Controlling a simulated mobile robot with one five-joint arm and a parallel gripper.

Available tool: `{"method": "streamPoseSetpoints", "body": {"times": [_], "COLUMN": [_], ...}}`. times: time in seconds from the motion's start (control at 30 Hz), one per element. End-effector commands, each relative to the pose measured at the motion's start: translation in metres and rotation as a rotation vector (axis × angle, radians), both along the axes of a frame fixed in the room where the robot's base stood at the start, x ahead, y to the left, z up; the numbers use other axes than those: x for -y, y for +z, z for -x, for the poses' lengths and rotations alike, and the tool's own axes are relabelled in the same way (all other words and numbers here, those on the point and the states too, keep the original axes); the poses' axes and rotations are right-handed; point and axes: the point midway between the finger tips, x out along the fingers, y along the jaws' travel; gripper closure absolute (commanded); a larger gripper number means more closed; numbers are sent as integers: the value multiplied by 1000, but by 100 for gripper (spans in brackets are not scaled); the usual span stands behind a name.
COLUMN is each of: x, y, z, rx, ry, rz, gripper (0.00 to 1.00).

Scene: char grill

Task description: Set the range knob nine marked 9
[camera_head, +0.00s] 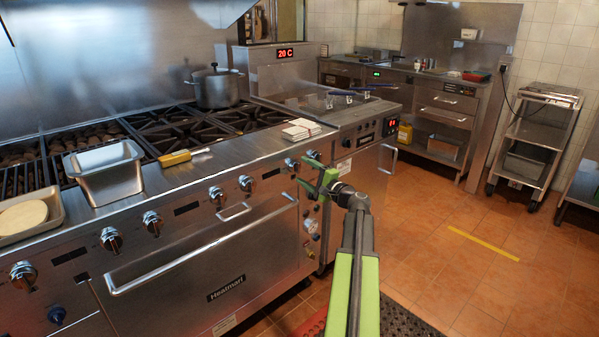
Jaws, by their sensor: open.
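The steel range carries a row of silver knobs along its front panel, running from a knob at the lower left (24,275) to a knob at the right (291,165). The numbers on the knobs are too small to read, so I cannot tell which one is marked 9. My gripper (309,175) is open at the right end of the row, its green fingers pointing left. A knob just behind its upper finger (312,155) is partly covered. I cannot tell whether a finger touches it. Nothing shows between the fingers.
An oven door handle (200,250) sticks out below the knobs. A steel pan (105,175), a yellow-handled tool (175,157) and a white stack (301,129) sit on the front ledge. A fryer (345,115) stands to the right.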

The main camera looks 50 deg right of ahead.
Motion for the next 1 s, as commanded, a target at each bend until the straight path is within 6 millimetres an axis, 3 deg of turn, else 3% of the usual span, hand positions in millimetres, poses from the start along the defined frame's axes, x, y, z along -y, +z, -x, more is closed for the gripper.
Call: {"method": "streamPoseSetpoints", "body": {"times": [0.3, 0.5, 0.7, 1.0], "x": [-9, -11, -12, -11], "y": [-8, -11, -11, -11], "z": [91, 134, 151, 153], "rx": [0, 0, 0, 0], "ry": [-3, -2, 0, 0], "rz": [0, 0, 0, 0], "gripper": [35, 35, 35, 35]}}
